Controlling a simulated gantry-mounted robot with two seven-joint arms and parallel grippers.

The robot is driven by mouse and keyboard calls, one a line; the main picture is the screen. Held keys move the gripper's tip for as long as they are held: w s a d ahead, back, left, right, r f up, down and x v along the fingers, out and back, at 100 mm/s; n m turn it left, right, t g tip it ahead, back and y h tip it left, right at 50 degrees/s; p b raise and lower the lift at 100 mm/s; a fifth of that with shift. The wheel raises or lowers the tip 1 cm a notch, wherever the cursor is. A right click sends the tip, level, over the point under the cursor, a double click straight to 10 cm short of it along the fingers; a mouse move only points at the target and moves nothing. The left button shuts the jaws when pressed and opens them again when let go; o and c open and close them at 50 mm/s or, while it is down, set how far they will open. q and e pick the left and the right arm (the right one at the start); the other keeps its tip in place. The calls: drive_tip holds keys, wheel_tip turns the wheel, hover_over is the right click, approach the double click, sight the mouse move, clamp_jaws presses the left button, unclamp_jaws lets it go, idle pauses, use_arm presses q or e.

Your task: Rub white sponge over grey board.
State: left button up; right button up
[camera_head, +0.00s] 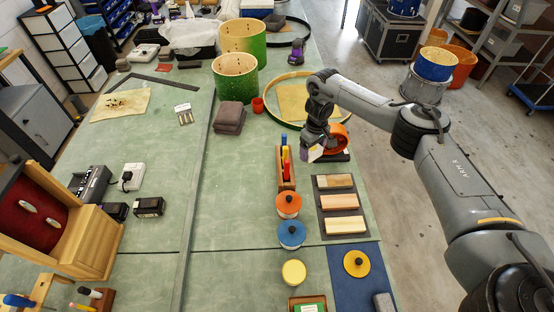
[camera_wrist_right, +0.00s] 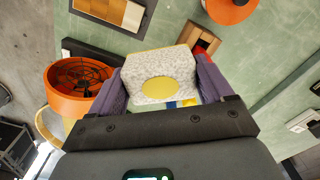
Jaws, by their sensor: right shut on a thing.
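My right gripper (camera_head: 313,146) hangs over the green bench, left of an orange drum-like thing (camera_head: 337,138). In the right wrist view its purple fingers (camera_wrist_right: 160,88) are shut on a white speckled block with a yellow oval on its face, which I take as the white sponge (camera_wrist_right: 172,62). A bit of the sponge shows under the gripper in the head view (camera_head: 315,155). A dark grey board (camera_head: 326,230) carries three wooden blocks. Another dark flat slab (camera_wrist_right: 92,53) lies beside the orange thing; I cannot tell which is the task's board. My left gripper is out of view.
A wooden holder with coloured pens (camera_head: 286,178) stands close to the gripper. Orange (camera_head: 288,206) and blue (camera_head: 292,235) round pots stand nearer. A blue mat (camera_head: 345,293) bears a yellow disc. Green drums (camera_head: 234,82) stand farther back.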

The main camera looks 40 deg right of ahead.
drive_tip(key=s+d+f+b, duration=0.2)
drive_tip(key=d+f+b, duration=0.1)
drive_tip(key=d+f, duration=0.15)
use_arm(q)
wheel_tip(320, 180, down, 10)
drive_tip(key=b, duration=0.5)
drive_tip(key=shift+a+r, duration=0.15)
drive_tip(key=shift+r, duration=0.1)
use_arm(e)
hover_over(318, 181)
drive_tip(key=shift+m, duration=0.4)
wheel_tip(318, 181, down, 5)
drive_tip(key=shift+f, duration=0.1)
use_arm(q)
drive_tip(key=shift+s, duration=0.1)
use_arm(e)
drive_tip(key=shift+f, duration=0.15)
use_arm(q)
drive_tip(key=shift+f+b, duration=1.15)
drive_tip(key=shift+b, duration=0.1)
use_arm(e)
drive_tip(key=shift+a+f, duration=0.1)
drive_tip(key=shift+f, duration=2.65)
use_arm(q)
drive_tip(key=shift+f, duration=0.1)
use_arm(e)
drive_tip(key=shift+f, duration=1.05)
